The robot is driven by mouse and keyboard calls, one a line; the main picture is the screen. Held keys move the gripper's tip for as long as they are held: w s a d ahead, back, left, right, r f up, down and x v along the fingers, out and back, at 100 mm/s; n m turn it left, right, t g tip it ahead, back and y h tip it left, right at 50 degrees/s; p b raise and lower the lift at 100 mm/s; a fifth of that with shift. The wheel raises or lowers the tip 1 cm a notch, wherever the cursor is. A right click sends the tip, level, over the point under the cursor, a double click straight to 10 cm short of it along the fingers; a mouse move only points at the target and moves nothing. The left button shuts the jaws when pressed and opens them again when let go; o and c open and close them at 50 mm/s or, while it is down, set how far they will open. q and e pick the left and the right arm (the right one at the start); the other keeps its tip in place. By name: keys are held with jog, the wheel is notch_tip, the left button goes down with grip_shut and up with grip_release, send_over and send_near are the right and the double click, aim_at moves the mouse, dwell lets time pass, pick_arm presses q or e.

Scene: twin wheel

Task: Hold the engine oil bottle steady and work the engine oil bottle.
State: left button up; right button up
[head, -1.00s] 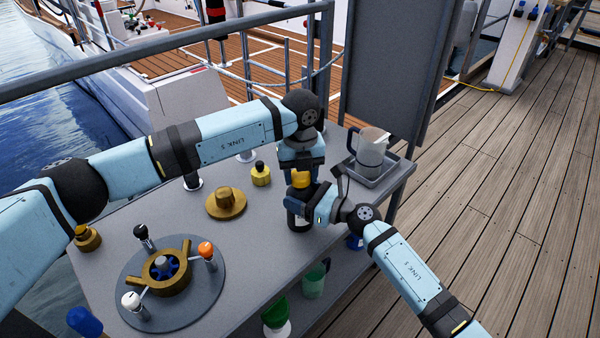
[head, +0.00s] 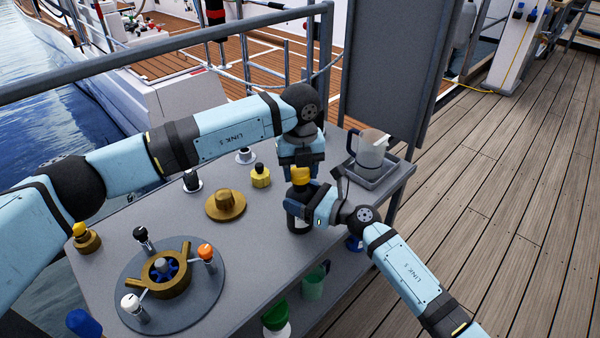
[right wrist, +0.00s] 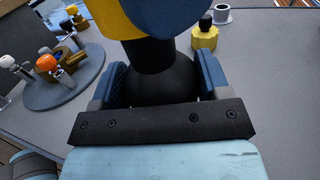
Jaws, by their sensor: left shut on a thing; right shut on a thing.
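The engine oil bottle (head: 299,222) stands upright near the right part of the table, dark with a pale label and a yellow cap (head: 301,176). My left gripper (head: 300,168) reaches down from above and is shut on the cap. My right gripper (head: 308,206) is shut on the dark bottle body, below the cap. In the right wrist view, the blue fingers of my right gripper (right wrist: 162,82) sit on both sides of the dark shoulder of the bottle (right wrist: 155,80). One blue finger of my left gripper (right wrist: 172,15) covers part of the yellow cap (right wrist: 115,18). Much of the bottle is hidden by the grippers.
A jug (head: 371,150) stands in a grey tray (head: 375,183) to the right. A brass hat-shaped part (head: 226,205) and a small yellow bottle (head: 260,176) are to the left. A round plate (head: 205,310) carries a brass wheel (head: 166,277). A green container (head: 276,316) is on the lower shelf.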

aim_at(300, 170)
pick_arm(q)
jog(key=shift+r, duration=0.4)
jog(key=shift+r, duration=2)
pick_arm(e)
jog(key=o, duration=1.8)
jog(key=shift+d, duration=0.1)
